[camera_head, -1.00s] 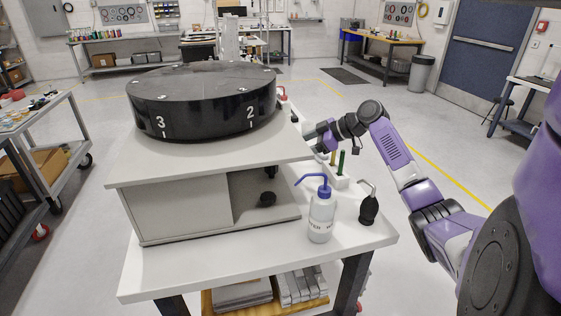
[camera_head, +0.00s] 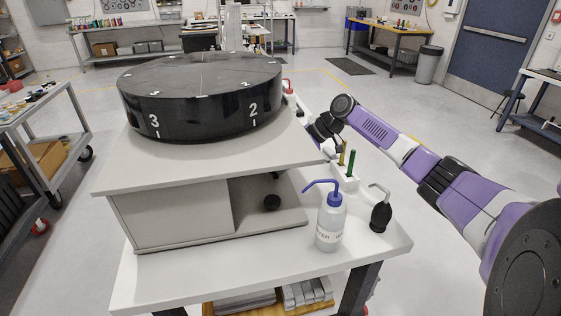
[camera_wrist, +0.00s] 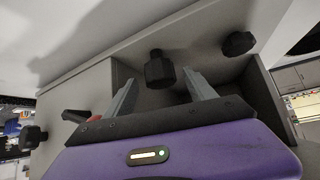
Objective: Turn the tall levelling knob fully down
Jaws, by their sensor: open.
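In the wrist view, a black ribbed knob (camera_wrist: 159,70) stands out from the open grey recess, between the two fingers of my gripper (camera_wrist: 161,78). The fingers are apart, one to each side of it; I cannot tell whether they touch it. It looks the tallest of the knobs here. A second, flatter black knob (camera_wrist: 238,43) is to the right, and another dark knob (camera_wrist: 32,137) is at the far left. My gripper is hidden there behind the fixture's right side.
The fixture's black drum (camera_head: 200,95) sits on an overhanging grey top plate (camera_head: 160,172). A red-ended lever (camera_wrist: 75,116) lies left of the fingers. On the white table (camera_head: 190,275), a wash bottle (camera_head: 330,222), a black blower (camera_head: 381,215) and a pen holder (camera_head: 345,177) stand right of the fixture.

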